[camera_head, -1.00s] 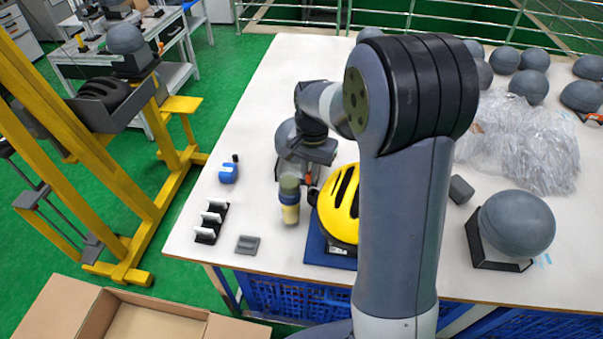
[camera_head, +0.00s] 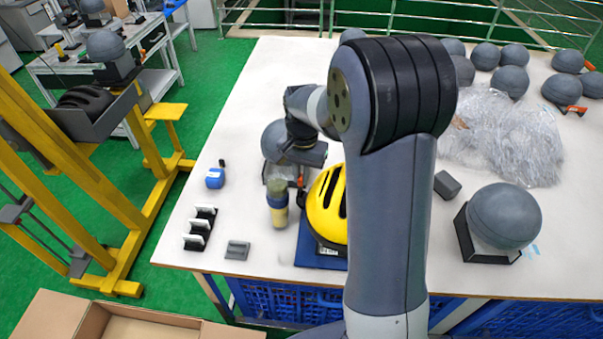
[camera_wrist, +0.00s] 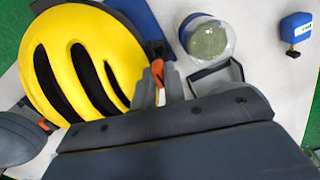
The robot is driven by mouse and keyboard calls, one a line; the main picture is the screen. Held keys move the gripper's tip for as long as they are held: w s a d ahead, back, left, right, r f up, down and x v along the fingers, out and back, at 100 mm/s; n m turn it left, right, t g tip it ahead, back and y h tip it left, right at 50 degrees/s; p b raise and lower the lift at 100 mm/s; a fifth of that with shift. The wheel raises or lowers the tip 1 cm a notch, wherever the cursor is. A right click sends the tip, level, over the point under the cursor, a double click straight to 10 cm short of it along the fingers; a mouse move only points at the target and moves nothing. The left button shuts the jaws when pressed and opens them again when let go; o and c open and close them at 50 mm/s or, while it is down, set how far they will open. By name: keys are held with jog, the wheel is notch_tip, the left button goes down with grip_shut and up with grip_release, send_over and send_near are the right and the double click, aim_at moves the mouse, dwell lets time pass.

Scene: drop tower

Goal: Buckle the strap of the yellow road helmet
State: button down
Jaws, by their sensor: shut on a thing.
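The yellow road helmet (camera_head: 328,205) with black vents stands on a blue mat (camera_head: 305,252) near the table's front edge, partly hidden behind my arm. It fills the upper left of the wrist view (camera_wrist: 108,52). My gripper (camera_wrist: 160,82) is beside the helmet's edge, its grey fingers shut on a small orange buckle piece (camera_wrist: 157,70). Another orange piece (camera_wrist: 47,126) shows at the helmet's opposite side. The strap's run and whether the buckle halves are joined cannot be seen.
A clear jar (camera_head: 278,208) stands close left of the helmet. A grey headform (camera_head: 274,140) is behind. A blue device (camera_head: 215,177), black rack (camera_head: 199,228) and grey block (camera_head: 237,250) lie left. Another headform (camera_head: 505,215) and clear plastic bags (camera_head: 505,135) are right.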

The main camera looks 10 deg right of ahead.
jog(key=shift+f+b, duration=0.35)
jog(key=shift+f, duration=0.2)
jog(key=shift+a+f+b, duration=0.1)
jog(key=shift+f+b, duration=0.7)
jog(key=shift+f, duration=0.35)
jog(key=shift+f, duration=0.2)
jog(key=c, duration=1.4)
grip_release()
jog(key=shift+s, duration=0.1)
notch_tip(320, 180, up, 11)
jog(key=shift+b, duration=0.55)
jog(key=shift+f, duration=0.1)
